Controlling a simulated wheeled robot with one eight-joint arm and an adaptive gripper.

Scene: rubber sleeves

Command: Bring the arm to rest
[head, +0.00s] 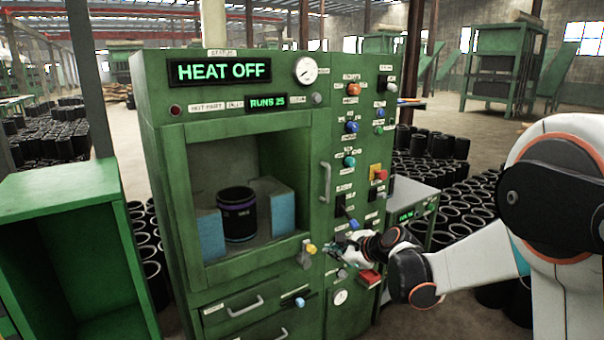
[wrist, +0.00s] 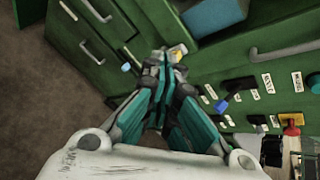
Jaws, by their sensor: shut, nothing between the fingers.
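My gripper (head: 338,250) is in front of the lower right part of the green machine (head: 228,153), near its small levers and knobs. It also shows in the wrist view (wrist: 164,62), with its teal fingers closed together and empty. A yellow-tipped knob (head: 309,249) is just left of the fingertips; it also shows beside them in the wrist view (wrist: 178,52). I cannot tell whether the fingers touch the panel. My white arm (head: 480,262) reaches in from the right.
A black sleeve with a purple band (head: 237,214) stands in the open chamber between two blue blocks (head: 283,214). The display (head: 222,71) reads HEAT OFF. An open green cabinet (head: 62,200) stands at left. Many black sleeves (head: 465,213) cover the floor at right.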

